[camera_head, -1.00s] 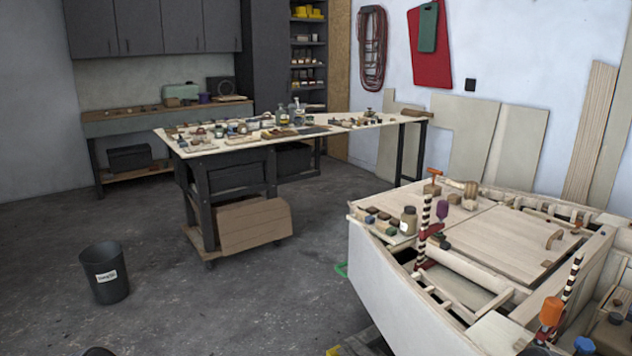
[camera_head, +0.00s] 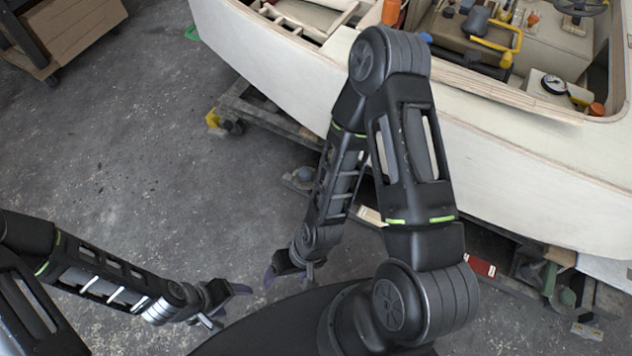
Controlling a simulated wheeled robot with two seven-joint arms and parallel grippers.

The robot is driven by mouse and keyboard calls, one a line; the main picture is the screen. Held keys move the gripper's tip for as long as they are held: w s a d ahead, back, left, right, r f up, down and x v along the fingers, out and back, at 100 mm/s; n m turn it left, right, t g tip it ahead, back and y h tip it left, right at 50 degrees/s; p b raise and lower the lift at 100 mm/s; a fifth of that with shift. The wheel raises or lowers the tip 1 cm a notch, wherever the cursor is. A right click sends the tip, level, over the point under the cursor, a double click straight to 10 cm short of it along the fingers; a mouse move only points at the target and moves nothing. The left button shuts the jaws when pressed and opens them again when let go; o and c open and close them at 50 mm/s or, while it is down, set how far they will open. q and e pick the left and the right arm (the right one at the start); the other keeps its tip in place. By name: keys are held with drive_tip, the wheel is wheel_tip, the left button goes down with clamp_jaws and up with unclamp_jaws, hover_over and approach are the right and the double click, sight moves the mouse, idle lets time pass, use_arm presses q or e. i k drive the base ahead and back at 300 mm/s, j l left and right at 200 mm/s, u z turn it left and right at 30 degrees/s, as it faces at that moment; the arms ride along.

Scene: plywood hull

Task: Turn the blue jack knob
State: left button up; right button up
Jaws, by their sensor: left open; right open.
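The pale plywood hull (camera_head: 310,75) rests on a low grey cradle (camera_head: 262,112) across the upper right. A small blue knob-like part (camera_head: 426,38) shows at the hull's rim, partly hidden behind my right arm's elbow. I cannot tell whether either is the jack knob. My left gripper (camera_head: 227,306) is open and empty over the floor at lower left. My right gripper (camera_head: 290,277) is open and empty, hanging over the floor in front of the hull, apart from the cradle.
A yellow fitting (camera_head: 212,118) sticks out at the cradle's left end. Inside the hull are an orange handle (camera_head: 391,12), a yellow tube frame (camera_head: 508,44) and a round gauge (camera_head: 553,85). A red box (camera_head: 481,266) lies below the hull.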

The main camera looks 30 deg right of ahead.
sight(305, 172)
drive_tip(key=l+z, duration=0.15)
drive_tip(key=z, duration=0.7)
